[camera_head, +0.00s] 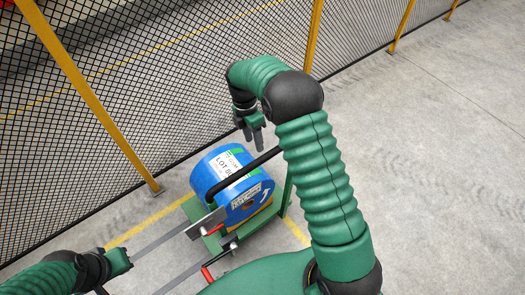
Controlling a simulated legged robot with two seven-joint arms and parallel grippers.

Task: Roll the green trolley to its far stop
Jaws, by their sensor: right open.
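The green trolley (287,196) stands on the floor in the middle. A large blue drum (214,172) with white labels lies on it. A black bar (243,174) slants across in front of the drum, near the trolley's green upright. My right gripper (258,138) hangs above and behind the bar with its fingers apart, empty. It looks close to the bar's far end; I cannot tell if it touches. My right arm hides the floor right of the trolley.
Two grey flat bars (165,239) run from near my left gripper toward the trolley. A red-handled part (208,274) is at the near end. A mesh fence (160,80) with yellow posts (90,95) stands behind. Open concrete floor (440,150) lies to the right.

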